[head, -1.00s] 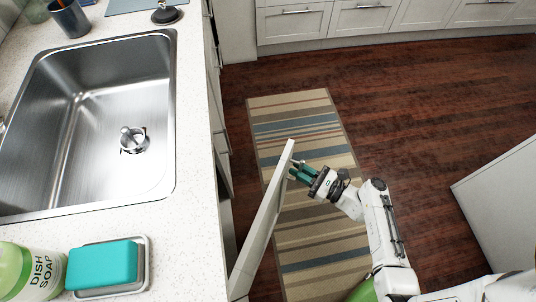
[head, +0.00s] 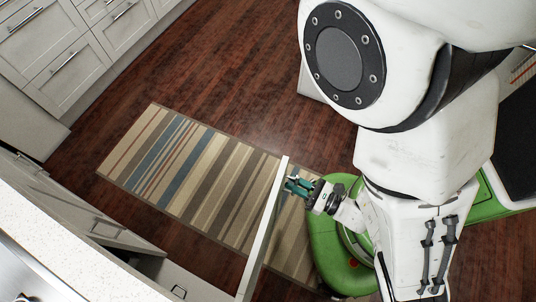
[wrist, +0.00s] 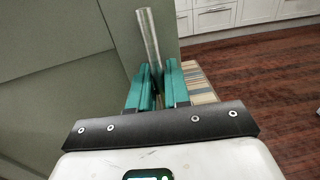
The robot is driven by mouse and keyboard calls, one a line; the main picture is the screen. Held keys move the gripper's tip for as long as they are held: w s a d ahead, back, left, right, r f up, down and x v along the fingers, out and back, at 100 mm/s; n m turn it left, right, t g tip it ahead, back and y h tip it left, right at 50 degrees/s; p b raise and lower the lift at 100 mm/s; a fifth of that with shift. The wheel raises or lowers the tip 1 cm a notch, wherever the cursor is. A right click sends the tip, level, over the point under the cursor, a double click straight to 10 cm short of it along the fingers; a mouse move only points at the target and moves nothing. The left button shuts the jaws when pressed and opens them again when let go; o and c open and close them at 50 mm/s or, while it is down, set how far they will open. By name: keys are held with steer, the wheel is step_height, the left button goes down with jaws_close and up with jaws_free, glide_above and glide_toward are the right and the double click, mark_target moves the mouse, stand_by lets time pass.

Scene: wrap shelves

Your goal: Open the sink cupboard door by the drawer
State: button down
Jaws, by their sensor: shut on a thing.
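The sink cupboard door (head: 264,232) stands swung out from the counter front, seen nearly edge-on in the head view. Its bar handle (wrist: 149,38) runs up from between my teal fingers in the wrist view. My gripper (head: 296,186) is shut on the handle near the door's free edge. The door's face (wrist: 60,50) fills the left of the wrist view. The inside of the cupboard is hidden in the head view.
A striped rug (head: 205,178) lies on the dark wood floor (head: 225,75). Other drawers (head: 60,70) line the far upper left. The white countertop (head: 35,250) and a closed cupboard front (head: 105,228) are at lower left. My arm and green base fill the right.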

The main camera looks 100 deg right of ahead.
steer(key=shift+m+g+h, duration=0.7)
steer(key=shift+h, duration=0.1)
steer(key=shift+s+d+v, duration=0.15)
steer(key=shift+v, duration=1.1)
steer(key=shift+s+d+v, duration=0.1)
steer(key=shift+d+v, duration=0.05)
steer(key=shift+v, duration=1.1)
steer(key=c, duration=1.3)
jaws_free()
steer(key=shift+c, duration=0.2)
